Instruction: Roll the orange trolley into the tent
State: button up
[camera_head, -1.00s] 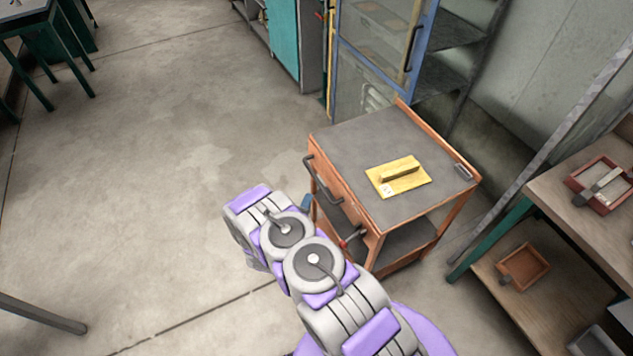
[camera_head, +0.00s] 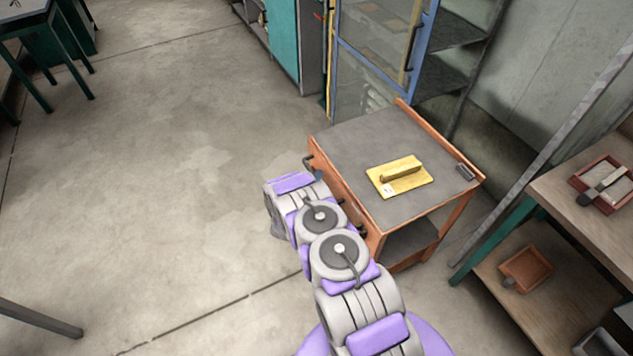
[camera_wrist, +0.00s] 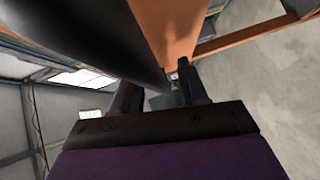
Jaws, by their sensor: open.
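The orange trolley (camera_head: 346,199) stands right of centre in the head view, with a grey top and a dark handle (camera_head: 313,163) on its left-facing side. My arm reaches up against that side and hides part of it. A thick dark bar, apparently the handle (camera_wrist: 95,35), runs close past the camera towards the fingers, beside the trolley's orange panel (camera_wrist: 170,22). I cannot tell whether it lies between the fingers. No tent is recognisable.
A yellow float (camera_head: 399,177) lies on the trolley top. A blue-framed glass cabinet (camera_head: 375,55) stands close behind the trolley. A workbench (camera_head: 570,205) with trays is at right. Open concrete floor (camera_head: 150,190) spreads to the left; a teal-legged table (camera_head: 45,60) is far left.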

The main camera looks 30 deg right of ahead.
jog(key=shift+c, duration=0.4)
grip_shut()
dwell(0.4)
